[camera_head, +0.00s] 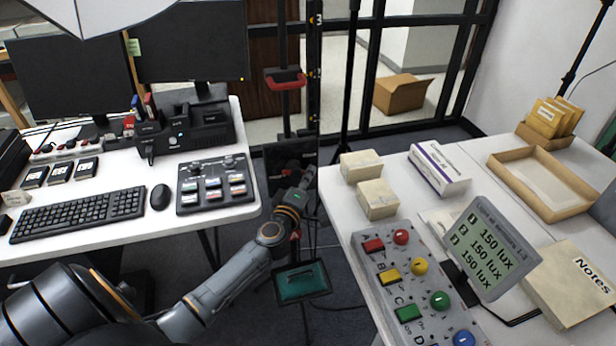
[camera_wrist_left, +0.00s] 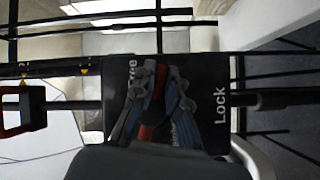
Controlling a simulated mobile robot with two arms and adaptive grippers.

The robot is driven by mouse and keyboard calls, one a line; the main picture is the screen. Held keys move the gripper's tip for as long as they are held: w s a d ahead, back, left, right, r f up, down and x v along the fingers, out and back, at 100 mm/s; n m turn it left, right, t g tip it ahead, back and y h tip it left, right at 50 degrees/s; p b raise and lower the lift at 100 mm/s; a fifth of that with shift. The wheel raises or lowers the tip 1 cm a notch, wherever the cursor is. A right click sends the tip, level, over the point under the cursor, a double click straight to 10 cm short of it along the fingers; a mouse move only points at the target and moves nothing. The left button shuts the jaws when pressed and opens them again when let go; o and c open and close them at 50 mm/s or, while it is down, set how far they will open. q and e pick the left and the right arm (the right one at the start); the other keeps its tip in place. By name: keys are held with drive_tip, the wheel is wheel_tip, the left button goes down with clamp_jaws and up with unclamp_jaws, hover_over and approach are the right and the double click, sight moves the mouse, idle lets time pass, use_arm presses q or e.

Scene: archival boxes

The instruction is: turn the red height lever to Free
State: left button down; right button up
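A dark panel (camera_wrist_left: 205,68) bears the white words Free, at left and partly covered, and Lock, at right. The red lever (camera_wrist_left: 157,84) shows in front of it, between the fingers of my left gripper (camera_wrist_left: 163,76). The fingers stand close on either side of the lever; whether they press on it is unclear. In the head view my left gripper (camera_head: 300,183) reaches the dark panel (camera_head: 280,156) on the post between the two tables and hides most of the lever. My right gripper is out of view.
A red clamp-like part (camera_head: 285,79) sits higher on the post. A green-topped tray (camera_head: 302,282) stands below my gripper. The left table holds a keyboard (camera_head: 78,214) and a button panel (camera_head: 216,186); the right one holds a control box (camera_head: 408,280) and cartons.

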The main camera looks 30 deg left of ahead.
use_arm(q)
drive_tip(key=n+t+b, duration=0.1)
drive_tip(key=b, duration=0.1)
drive_tip(key=n+b, duration=0.2)
drive_tip(key=b, duration=0.1)
drive_tip(key=shift+d+r+t+y, duration=0.1)
drive_tip(key=shift+r+t+y, duration=0.2)
drive_tip(key=shift+t+y, duration=0.1)
drive_tip(key=shift+r, duration=0.15)
drive_tip(key=shift+w, duration=0.1)
drive_tip(key=c, duration=1.4)
unclamp_jaws()
drive_tip(key=shift+o, duration=0.2)
